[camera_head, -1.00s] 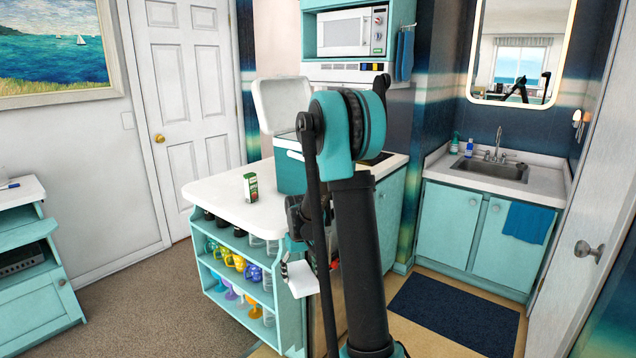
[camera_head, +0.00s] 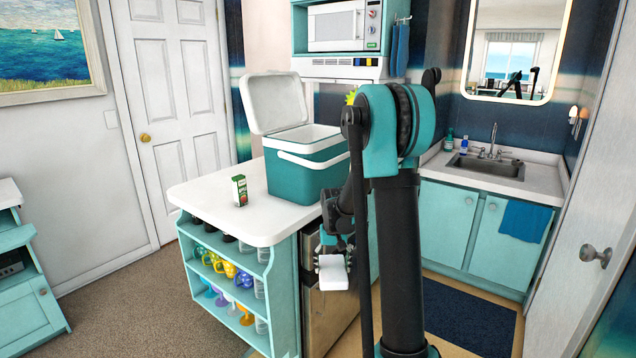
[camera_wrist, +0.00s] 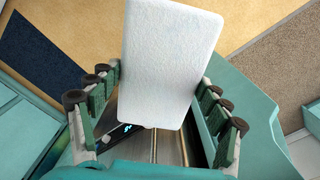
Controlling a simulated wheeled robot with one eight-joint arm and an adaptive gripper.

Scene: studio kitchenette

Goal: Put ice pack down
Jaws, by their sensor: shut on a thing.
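The ice pack is a white, rounded slab (camera_head: 332,272). It also fills the upper middle of the wrist view (camera_wrist: 170,60), between the two rows of finger pads. My gripper (camera_head: 335,247) is shut on it, beside the island's front right corner and below the level of its top. The floor shows beyond the pack in the wrist view.
A teal cooler (camera_head: 300,178) with its white lid (camera_head: 275,100) open stands on the white island counter (camera_head: 215,199). A small green-and-white carton (camera_head: 240,190) is left of it. The counter's front left is clear. Shelves with cups (camera_head: 228,270) are below.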

